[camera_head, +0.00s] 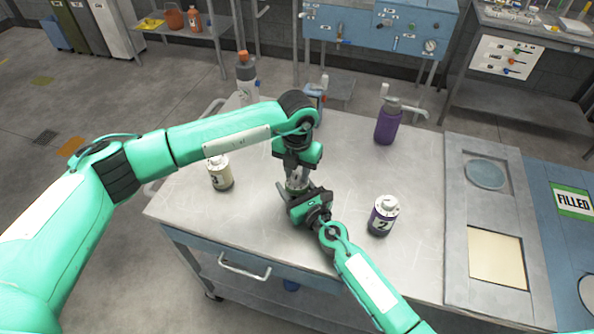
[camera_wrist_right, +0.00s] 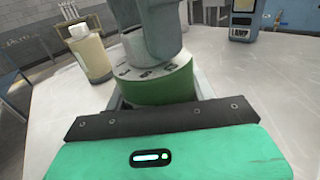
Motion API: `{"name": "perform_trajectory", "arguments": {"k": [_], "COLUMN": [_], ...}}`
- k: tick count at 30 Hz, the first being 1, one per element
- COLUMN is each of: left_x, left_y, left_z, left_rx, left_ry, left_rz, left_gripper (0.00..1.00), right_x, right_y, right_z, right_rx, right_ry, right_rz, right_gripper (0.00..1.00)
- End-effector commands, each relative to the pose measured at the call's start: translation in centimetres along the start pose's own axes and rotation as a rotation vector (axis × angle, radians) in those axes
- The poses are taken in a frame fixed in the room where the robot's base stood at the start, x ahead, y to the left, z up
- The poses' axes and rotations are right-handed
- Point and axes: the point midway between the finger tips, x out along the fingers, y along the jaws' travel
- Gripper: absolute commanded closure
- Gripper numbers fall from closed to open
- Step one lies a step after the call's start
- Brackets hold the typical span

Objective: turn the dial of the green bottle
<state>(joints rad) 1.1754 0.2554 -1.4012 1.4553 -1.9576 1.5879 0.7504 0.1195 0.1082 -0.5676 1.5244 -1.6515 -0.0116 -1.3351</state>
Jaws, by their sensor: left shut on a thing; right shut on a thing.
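The green bottle (camera_wrist_right: 160,88) stands on the metal table, with a pale marked collar (camera_wrist_right: 150,66) around its top. In the head view only a small part of the bottle (camera_head: 296,183) shows between my grippers. My left gripper (camera_head: 297,168) comes down from above and is shut on the dial at the bottle's top; it covers the dial in the right wrist view (camera_wrist_right: 150,35). My right gripper (camera_head: 300,198) is shut on the bottle's body from the near side.
A cream bottle (camera_head: 220,174) stands to the left and a bottle marked 2 (camera_head: 382,217) to the right. A purple dispenser (camera_head: 387,124) and an orange-topped bottle (camera_head: 246,75) stand farther back. A panel marked FILLED (camera_head: 573,201) lies right. The table's front centre is clear.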

Motion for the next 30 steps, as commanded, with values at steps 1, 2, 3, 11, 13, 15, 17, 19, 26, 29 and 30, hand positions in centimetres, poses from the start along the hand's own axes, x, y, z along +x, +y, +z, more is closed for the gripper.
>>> {"name": "perform_trajectory", "arguments": {"k": [1,2,3,11,13,15,17,19,26,29,30], "left_x": [-0.1,-0.1,-0.1,-0.1,-0.1,-0.1,-0.1,-0.1,-1.6,-3.5,-4.3], "left_y": [0.0,0.0,0.0,0.0,0.0,0.0,0.0,0.0,0.0,0.0,0.0], "left_z": [0.1,0.1,0.1,0.1,0.1,0.0,0.0,0.0,0.1,0.1,0.1], "left_rx": [-0.001,-0.001,-0.001,0.0,0.0,0.0,0.0,0.0,0.001,0.0,0.001], "left_ry": [-0.002,-0.002,-0.002,-0.002,-0.002,-0.002,-0.001,-0.001,-0.004,-0.005,-0.006], "left_rz": [-0.001,-0.001,-0.001,-0.001,-0.001,0.0,0.0,0.0,0.0,-0.001,0.0], "left_gripper": [0.92,0.92,0.92,0.58,0.47,0.47,0.47,0.47,0.47,0.47,0.47], "right_x": [0.0,0.0,0.0,0.0,0.0,0.0,0.0,0.0,0.0,0.0,0.0], "right_y": [0.0,0.0,0.0,0.0,0.0,0.0,0.0,0.0,0.0,0.0,0.0], "right_z": [-0.1,-0.1,-0.1,-0.1,-0.1,-0.1,-0.1,-0.1,-0.1,-0.1,-0.1], "right_rx": [0.0,0.0,0.0,0.0,0.0,0.0,0.0,0.0,0.001,0.001,0.001], "right_ry": [0.002,0.002,0.002,0.002,0.002,0.002,0.002,0.001,0.001,0.001,0.001], "right_rz": [0.0,0.0,0.0,0.001,0.001,0.001,0.001,0.0,0.0,0.0,0.0], "right_gripper": [0.75,0.75,0.75,0.75,0.75,0.75,0.75,0.75,0.75,0.75,0.75]}}
